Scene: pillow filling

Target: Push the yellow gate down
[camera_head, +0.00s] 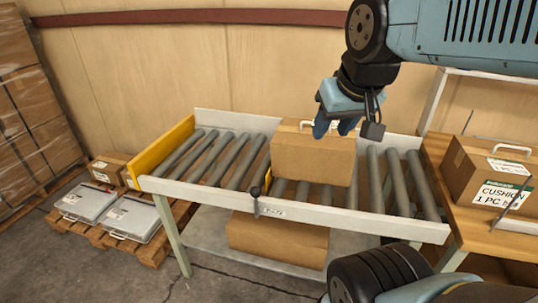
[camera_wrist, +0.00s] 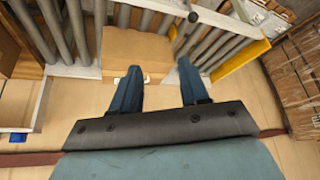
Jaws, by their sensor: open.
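A yellow gate plate (camera_head: 268,182) shows as a narrow strip between the rollers, at the left side of a cardboard box (camera_head: 310,158). A lever with a black knob (camera_head: 255,191) stands at the conveyor's front rail beside it. In the wrist view the gate (camera_wrist: 173,32) is a small orange-yellow patch near the black knob (camera_wrist: 193,17). My gripper (camera_head: 336,127) is open and points down near the top rear of the box, right of the gate. In the wrist view its two blue fingers (camera_wrist: 158,72) are apart, with the box (camera_wrist: 137,50) beyond them; contact is unclear.
A yellow end plate (camera_head: 160,150) closes the roller conveyor's (camera_head: 410,222) left end. The rollers between it and the box are clear. A labelled cushion box (camera_head: 488,172) stands on a wooden table at right. Grey cases (camera_head: 88,203) lie on a pallet at left.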

